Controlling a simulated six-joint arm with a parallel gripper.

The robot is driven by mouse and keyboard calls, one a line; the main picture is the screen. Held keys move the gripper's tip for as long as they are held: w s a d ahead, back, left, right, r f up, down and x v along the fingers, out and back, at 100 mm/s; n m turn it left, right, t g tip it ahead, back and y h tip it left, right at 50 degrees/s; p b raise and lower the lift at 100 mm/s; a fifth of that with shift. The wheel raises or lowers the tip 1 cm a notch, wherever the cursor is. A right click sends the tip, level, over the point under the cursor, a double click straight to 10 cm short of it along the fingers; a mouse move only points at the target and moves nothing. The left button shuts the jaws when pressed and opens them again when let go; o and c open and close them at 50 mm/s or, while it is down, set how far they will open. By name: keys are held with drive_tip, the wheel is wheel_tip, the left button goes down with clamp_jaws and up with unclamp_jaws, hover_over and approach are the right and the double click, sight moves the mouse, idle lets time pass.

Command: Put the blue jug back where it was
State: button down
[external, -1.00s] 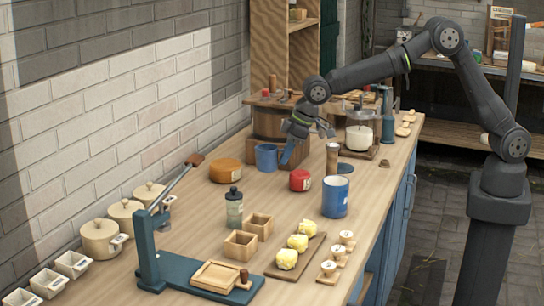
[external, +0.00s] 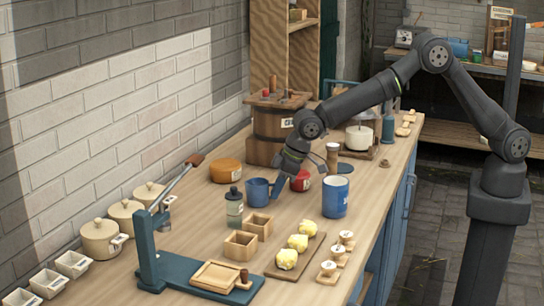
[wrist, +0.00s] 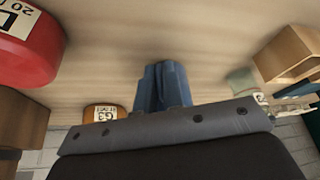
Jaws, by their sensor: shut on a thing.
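The blue jug (external: 257,191) is in the external view, upright, left of the red tin and just behind the grey-green bottle. My gripper (external: 277,187) reaches down at its right side and is shut on it, at the handle side. I cannot tell whether the jug's base touches the bench. In the wrist view a blue-grey shape (wrist: 162,87) sticks out past the gripper body; I cannot tell how much is finger and how much is jug.
A larger blue labelled pot (external: 335,197) stands to the right, the red tin (external: 300,180) close behind my gripper. The grey-green bottle (external: 234,207) and wooden boxes (external: 241,244) are in front. An orange tin (external: 225,170) and wooden churn (external: 272,125) stand behind. Bare bench (external: 190,205) lies left.

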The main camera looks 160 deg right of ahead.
drive_tip(key=shift+f, duration=0.1)
drive_tip(key=c, duration=1.5)
unclamp_jaws()
drive_tip(key=shift+c, duration=0.2)
drive_tip(key=v, duration=1.2)
